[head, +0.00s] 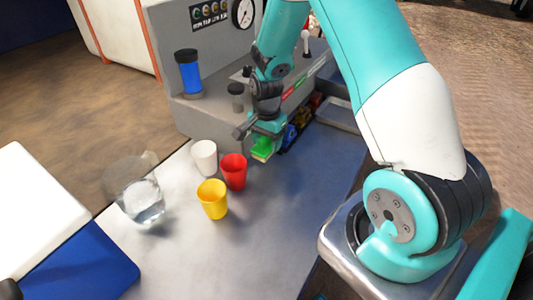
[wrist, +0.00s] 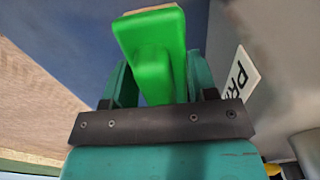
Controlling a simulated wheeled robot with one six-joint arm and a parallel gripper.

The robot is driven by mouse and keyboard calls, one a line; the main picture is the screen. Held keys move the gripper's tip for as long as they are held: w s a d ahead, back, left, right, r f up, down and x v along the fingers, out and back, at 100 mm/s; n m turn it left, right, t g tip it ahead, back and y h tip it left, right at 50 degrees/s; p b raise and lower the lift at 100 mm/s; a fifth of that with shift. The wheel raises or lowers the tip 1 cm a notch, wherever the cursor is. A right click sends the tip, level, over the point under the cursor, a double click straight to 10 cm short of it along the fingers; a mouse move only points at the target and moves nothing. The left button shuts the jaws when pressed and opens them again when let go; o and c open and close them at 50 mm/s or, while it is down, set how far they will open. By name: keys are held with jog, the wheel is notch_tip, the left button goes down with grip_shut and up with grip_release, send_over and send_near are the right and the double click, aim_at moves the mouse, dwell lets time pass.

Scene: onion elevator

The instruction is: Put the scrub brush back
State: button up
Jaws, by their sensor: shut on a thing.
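The scrub brush is a green block with a pale tan edge. In the wrist view the scrub brush (wrist: 152,55) sits between the two teal fingers of my gripper (wrist: 155,85), which is shut on it. In the head view the scrub brush (head: 262,147) shows just below my gripper (head: 266,135), above the grey table near the front of the grey console. Whether it touches anything there is hard to tell. Its place of storage cannot be made out.
A white cup (head: 204,157), a red cup (head: 234,172) and a yellow cup (head: 212,199) stand left of my gripper. A clear pitcher (head: 140,192) stands farther left. A blue jar (head: 189,74) stands on the console (head: 212,112). The table's front (head: 245,255) is clear.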

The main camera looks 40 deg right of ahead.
aim_at(267, 165)
jog(key=shift+f+p, duration=0.4)
jog(key=shift+f, duration=2.65)
jog(key=shift+f, duration=0.15)
jog(key=o, duration=1)
jog(key=shift+c, duration=0.2)
